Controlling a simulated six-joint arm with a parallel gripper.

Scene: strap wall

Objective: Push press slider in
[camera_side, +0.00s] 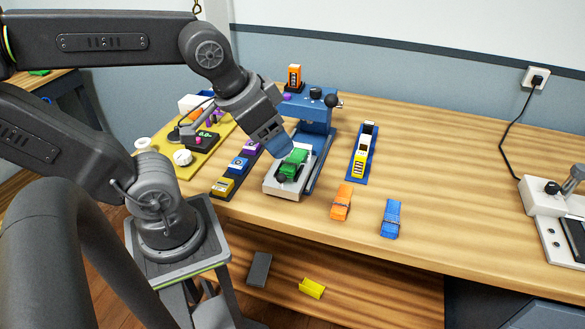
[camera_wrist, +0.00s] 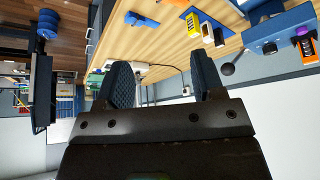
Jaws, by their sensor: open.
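The blue press (camera_side: 318,112) stands on the wooden table in the side view. It has a dark knob and an orange-and-white block on top. A light grey slider (camera_side: 272,185) sticks out at its front, carrying a green part (camera_side: 294,163) with a dark round end. In the wrist view, my gripper (camera_wrist: 163,84) is open with nothing between the fingers. The press (camera_wrist: 278,32) shows at the upper right there, with its ball handle; the slider is not visible.
A row of coloured blocks (camera_side: 238,166) lies left of the slider, and a blue rack with yellow and white blocks (camera_side: 362,155) lies right. Orange (camera_side: 341,202) and blue (camera_side: 391,218) clips lie near the front edge. The table's right middle is clear.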

